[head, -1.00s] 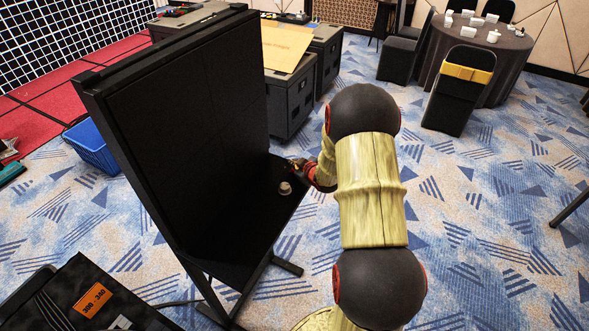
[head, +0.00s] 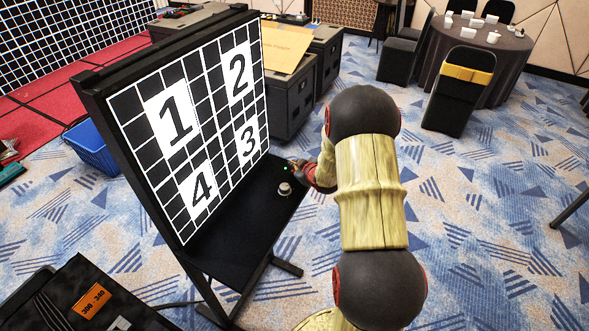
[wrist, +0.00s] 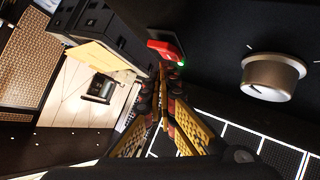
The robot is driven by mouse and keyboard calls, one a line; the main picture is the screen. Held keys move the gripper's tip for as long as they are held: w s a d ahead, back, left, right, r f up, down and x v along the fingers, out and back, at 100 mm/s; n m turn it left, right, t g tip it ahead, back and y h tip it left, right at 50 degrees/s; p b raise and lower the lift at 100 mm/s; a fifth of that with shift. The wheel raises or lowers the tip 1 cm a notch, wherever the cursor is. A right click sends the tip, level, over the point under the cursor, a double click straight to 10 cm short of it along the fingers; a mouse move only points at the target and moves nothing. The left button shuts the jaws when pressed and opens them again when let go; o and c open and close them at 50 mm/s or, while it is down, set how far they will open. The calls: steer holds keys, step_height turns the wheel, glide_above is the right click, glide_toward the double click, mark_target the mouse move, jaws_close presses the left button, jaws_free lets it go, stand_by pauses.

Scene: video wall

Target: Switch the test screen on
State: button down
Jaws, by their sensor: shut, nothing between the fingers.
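The test screen (head: 215,85) stands upright at the left in the head view. It is lit and shows a white grid with the numbers 1 to 4. A shelf (head: 235,225) juts out at its foot. In the wrist view a red switch (wrist: 164,50) has a green light (wrist: 181,63) lit beside it. A silver knob (wrist: 272,78) is to its right, also seen on the shelf in the head view (head: 284,188). My gripper (wrist: 162,72) is shut and empty, its tips right by the switch. I cannot tell whether they touch it.
Black cases (head: 290,95) stand behind the screen. A blue crate (head: 92,150) is on the floor at left, and a black case with an orange label (head: 92,301) is at lower left. Carpet (head: 470,235) is open to the right. A round table (head: 480,55) stands at the back right.

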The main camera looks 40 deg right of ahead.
steer(key=shift+s+r+p, duration=0.2)
steer(key=shift+r+p, duration=0.1)
steer(key=shift+r, duration=0.35)
steer(key=shift+s+d+r+p, duration=0.1)
steer(key=shift+s+r+p, duration=0.15)
steer(key=shift+r+p, duration=0.45)
steer(key=shift+s+d+r+p, duration=0.2)
steer(key=shift+r+p, duration=0.25)
steer(key=shift+r, duration=0.45)
steer(key=shift+s+d+r+p, duration=0.1)
steer(key=shift+s+r+p, duration=0.15)
steer(key=shift+r+p, duration=0.45)
